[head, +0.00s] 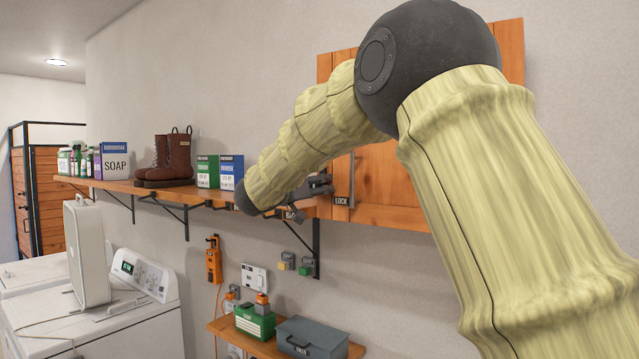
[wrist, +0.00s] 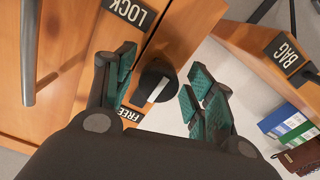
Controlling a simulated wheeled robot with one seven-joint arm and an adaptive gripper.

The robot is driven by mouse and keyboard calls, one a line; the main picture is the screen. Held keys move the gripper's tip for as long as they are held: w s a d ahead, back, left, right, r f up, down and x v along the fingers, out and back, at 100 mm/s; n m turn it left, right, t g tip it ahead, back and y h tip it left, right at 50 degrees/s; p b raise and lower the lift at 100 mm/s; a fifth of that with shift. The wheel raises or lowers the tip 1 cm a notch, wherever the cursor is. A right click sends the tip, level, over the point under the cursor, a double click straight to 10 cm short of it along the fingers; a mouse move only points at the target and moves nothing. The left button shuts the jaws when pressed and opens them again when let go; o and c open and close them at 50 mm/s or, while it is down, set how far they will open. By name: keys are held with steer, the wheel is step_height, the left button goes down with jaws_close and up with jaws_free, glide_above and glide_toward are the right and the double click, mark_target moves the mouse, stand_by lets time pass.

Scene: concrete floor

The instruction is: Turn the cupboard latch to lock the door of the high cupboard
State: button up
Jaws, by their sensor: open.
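The high cupboard (head: 385,195) is orange wood on the wall, its door shut as far as I can see; my arm hides much of it. In the wrist view the latch (wrist: 156,80) is a round black knob with a pale bar slanting toward the lower left, on the FREE label (wrist: 130,115) side. The LOCK label (wrist: 125,13) is above it, to the left. My gripper (wrist: 160,88) is open, with its teal-padded fingers on either side of the latch. Contact cannot be told. In the head view my gripper (head: 318,187) is at the cupboard's left edge, partly hidden.
A vertical door handle (wrist: 29,50) stands left of the fingers. A shelf (head: 125,187) with boots (head: 175,155) and boxes runs left of the cupboard, its BAG label (wrist: 286,51) close to my gripper. A lower shelf (head: 235,338) holds a toolbox (head: 312,338).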

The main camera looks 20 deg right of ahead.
steer(key=shift+w+d, duration=0.15)
steer(key=shift+d, duration=0.1)
steer(key=c, duration=1)
steer(key=shift+d, duration=0.1)
